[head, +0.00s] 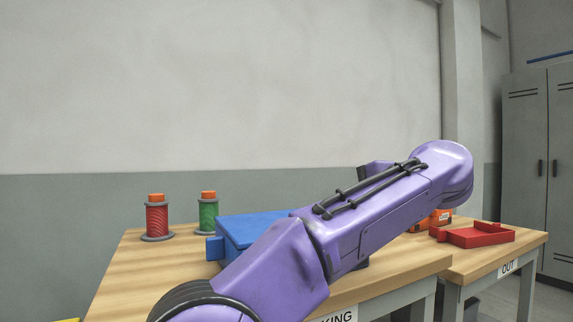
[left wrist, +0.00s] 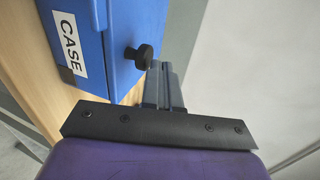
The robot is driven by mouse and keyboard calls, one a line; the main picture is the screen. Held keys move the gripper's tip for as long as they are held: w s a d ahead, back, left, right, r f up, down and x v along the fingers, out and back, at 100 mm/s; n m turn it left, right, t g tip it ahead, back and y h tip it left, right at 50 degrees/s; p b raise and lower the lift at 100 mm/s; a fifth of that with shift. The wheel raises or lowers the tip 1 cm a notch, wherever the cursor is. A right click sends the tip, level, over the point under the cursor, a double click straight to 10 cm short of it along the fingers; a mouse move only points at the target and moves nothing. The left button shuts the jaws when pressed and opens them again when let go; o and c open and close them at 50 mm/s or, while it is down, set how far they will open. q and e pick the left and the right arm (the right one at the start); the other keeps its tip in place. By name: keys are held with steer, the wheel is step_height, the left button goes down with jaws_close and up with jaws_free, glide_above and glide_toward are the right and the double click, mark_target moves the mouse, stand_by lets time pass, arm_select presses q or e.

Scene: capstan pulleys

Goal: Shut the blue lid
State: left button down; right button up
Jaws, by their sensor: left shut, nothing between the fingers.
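The blue case stands on the wooden bench in the head view, its flat blue lid (head: 258,226) partly hidden behind my left arm. I cannot tell from this view how far the lid is open. In the left wrist view the blue case (left wrist: 98,30) shows at the top, with a white CASE label and a black knob (left wrist: 140,56) on an adjoining face. My left gripper (left wrist: 163,72) is shut and empty, its fingertips close beside the knob; I cannot tell whether they touch. It is hidden in the head view. My right gripper is not in view.
A red spool (head: 157,219) and a green spool (head: 208,213) stand at the back left of the bench (head: 122,265). Right of my arm are an orange box (head: 440,217) and a red tray (head: 478,236) on the OUT table. Grey lockers (head: 540,165) stand far right.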

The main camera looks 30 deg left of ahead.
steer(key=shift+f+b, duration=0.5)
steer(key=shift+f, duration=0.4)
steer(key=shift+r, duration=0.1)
